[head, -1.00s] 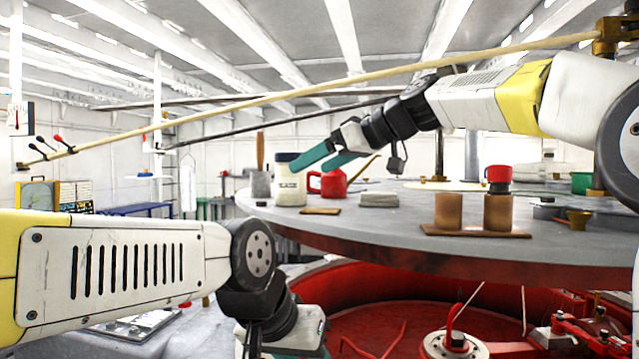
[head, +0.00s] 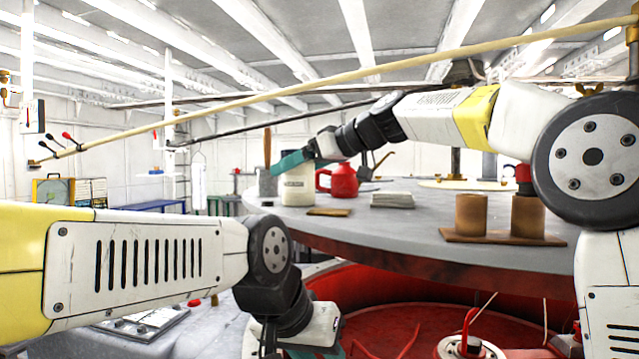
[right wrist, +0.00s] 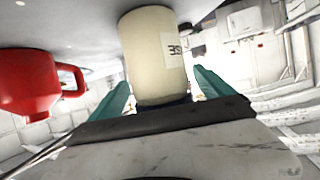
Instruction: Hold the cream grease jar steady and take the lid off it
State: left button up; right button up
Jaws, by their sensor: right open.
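The cream grease jar (head: 297,188) stands upright on the round grey table (head: 400,222) in the head view. My right gripper (head: 287,163) is open at the top of the jar, and its teal fingers cover the lid in that view. In the right wrist view, which is turned upside down, the jar (right wrist: 153,50) lies between the two open fingers (right wrist: 162,78). A dark strip of the lid (right wrist: 165,102) shows at its lower end, partly hidden by the gripper body. My left gripper (head: 310,352) is low at the bottom edge, mostly cut off, away from the jar.
A red can (head: 343,180) stands just right of the jar. A brown flat piece (head: 328,212) and a grey stack (head: 392,200) lie in front and to the right. Two brown cylinders (head: 471,215) stand on a board. A wooden-handled tool (head: 267,150) is behind left.

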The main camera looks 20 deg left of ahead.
jog(key=c, duration=1.8)
jog(key=shift+r, duration=0.1)
notch_tip(320, 180, up, 10)
jog(key=shift+f, duration=0.1)
jog(key=o, duration=0.9)
grip_shut()
